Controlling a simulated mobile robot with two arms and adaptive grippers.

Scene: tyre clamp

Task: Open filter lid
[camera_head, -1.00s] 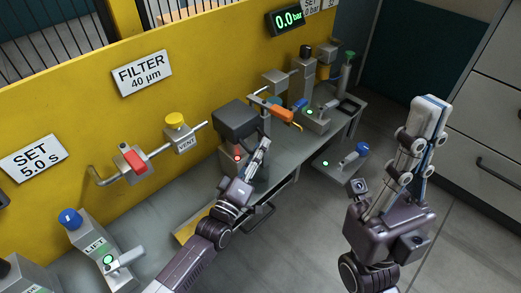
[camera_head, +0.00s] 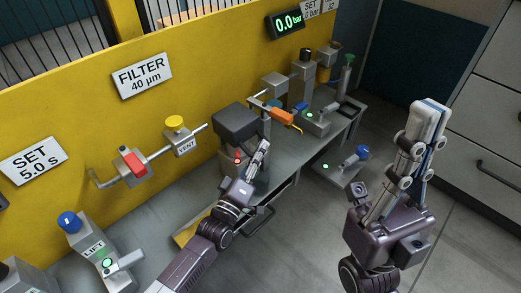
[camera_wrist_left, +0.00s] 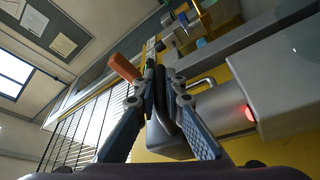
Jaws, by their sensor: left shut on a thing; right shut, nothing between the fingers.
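The filter unit stands against the yellow wall, right of the FILTER 40 µm sign (camera_head: 141,76). It has a dark grey block-shaped lid (camera_head: 235,122) over a lighter housing with a red light (camera_head: 237,160). The lid looks closed. My left gripper (camera_head: 263,148) is at the right side of the unit. In the left wrist view its fingers (camera_wrist_left: 162,88) are shut on a dark, narrow part, apparently the lid's handle. The housing (camera_wrist_left: 285,85) with the red light is on the right there. My right gripper (camera_head: 431,105) is shut and empty, raised on the right.
A clamp with an orange handle (camera_head: 281,116) is just behind my left gripper. The VENT valve (camera_head: 177,123) and a red-handled valve (camera_head: 134,163) are to the left. The LIFT lever (camera_head: 125,260) is at lower left.

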